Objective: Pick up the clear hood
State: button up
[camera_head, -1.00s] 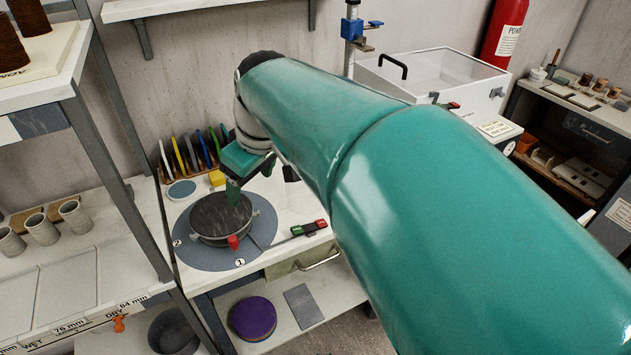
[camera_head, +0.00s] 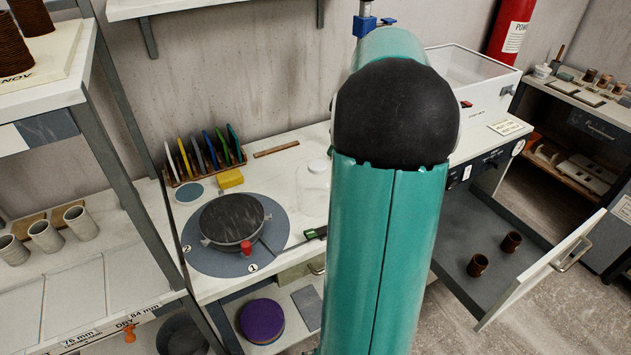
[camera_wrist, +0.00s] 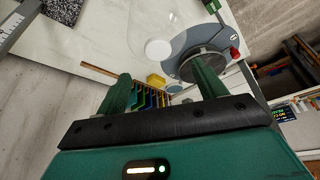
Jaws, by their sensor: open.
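The clear hood (camera_head: 313,190) stands on the white bench, right of the round grey turntable (camera_head: 205,258). It is see-through with a white knob on top; my arm partly covers its right side in the head view. In the wrist view the hood (camera_wrist: 165,20) shows faintly at the top, its white knob (camera_wrist: 157,50) lying between my two fingers in the picture. My gripper (camera_wrist: 164,82) is open and empty, apart from the knob. In the head view my gripper is hidden behind my arm.
A dark round disc with a red clamp (camera_head: 234,220) sits on the turntable. Left of the hood are a yellow block (camera_head: 230,178) and a rack of coloured tools (camera_head: 203,153). An open drawer (camera_head: 490,270) with two brown pots is at right.

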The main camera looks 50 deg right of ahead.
aim_at(319, 164)
jog(key=x, duration=0.8)
jog(key=shift+w+d+f, duration=0.1)
jog(key=shift+w+f, duration=0.05)
jog(key=shift+f, duration=0.25)
jog(key=c, duration=1.4)
jog(key=shift+r, duration=0.1)
